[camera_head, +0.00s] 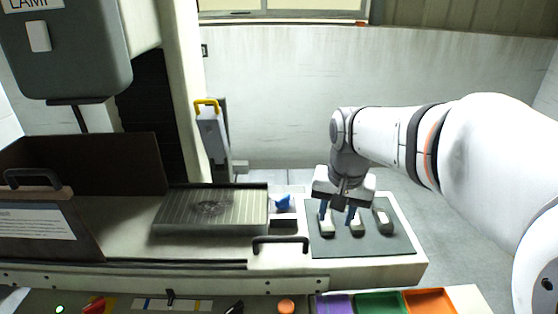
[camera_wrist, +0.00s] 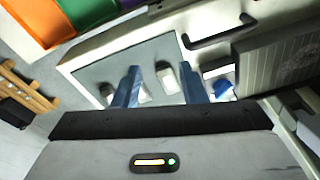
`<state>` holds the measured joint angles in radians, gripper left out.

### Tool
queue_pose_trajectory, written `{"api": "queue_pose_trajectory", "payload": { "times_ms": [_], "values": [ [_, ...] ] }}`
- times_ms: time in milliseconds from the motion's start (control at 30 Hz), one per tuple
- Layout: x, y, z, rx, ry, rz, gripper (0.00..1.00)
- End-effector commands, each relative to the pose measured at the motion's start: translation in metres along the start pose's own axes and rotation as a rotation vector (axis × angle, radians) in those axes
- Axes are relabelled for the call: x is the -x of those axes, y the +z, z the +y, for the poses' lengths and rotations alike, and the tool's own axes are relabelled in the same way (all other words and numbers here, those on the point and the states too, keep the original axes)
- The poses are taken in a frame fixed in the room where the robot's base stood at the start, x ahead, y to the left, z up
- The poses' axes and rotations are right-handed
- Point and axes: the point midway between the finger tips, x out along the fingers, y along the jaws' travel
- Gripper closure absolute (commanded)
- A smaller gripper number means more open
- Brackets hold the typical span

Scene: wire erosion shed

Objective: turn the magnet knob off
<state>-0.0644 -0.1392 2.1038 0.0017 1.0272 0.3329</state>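The magnet knob (camera_head: 283,202) is small and blue. It sits on a pale block at the right end of the grey ribbed magnet plate (camera_head: 210,212). In the wrist view the knob (camera_wrist: 222,88) shows just right of my right-hand finger, partly hidden; I cannot tell which way it is turned. My gripper (camera_head: 338,217) points down over the dark mat, to the right of the knob and apart from it. Its two blue fingers are spread, and in the wrist view the gripper (camera_wrist: 159,58) holds nothing, with pale blocks visible beyond the fingers.
The dark mat (camera_head: 340,249) carries three pale blocks, the rightmost (camera_head: 382,220) clear of my fingers. A black handle (camera_head: 280,241) stands at the bench front. Purple, green and orange bins (camera_head: 430,300) lie in front. A brown panel (camera_head: 85,160) stands left of the plate.

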Motion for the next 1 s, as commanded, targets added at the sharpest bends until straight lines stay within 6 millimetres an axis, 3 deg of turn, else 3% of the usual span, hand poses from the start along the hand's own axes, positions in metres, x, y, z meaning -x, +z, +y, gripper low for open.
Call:
{"api": "queue_pose_trajectory", "payload": {
  "times_ms": [33,200,400,633,767,1000],
  "values": [
    [-0.002,-0.022,-0.015,-0.041,0.005,-0.019,0.62],
    [-0.014,-0.084,-0.063,-0.208,0.025,-0.063,0.62],
    [-0.042,-0.136,-0.116,-0.381,0.057,-0.103,0.62],
    [-0.066,-0.162,-0.148,-0.491,0.082,-0.123,0.62],
    [-0.075,-0.164,-0.151,-0.508,0.087,-0.127,0.62],
    [-0.11,-0.158,-0.149,-0.509,0.088,-0.128,0.62]
  ]
}}
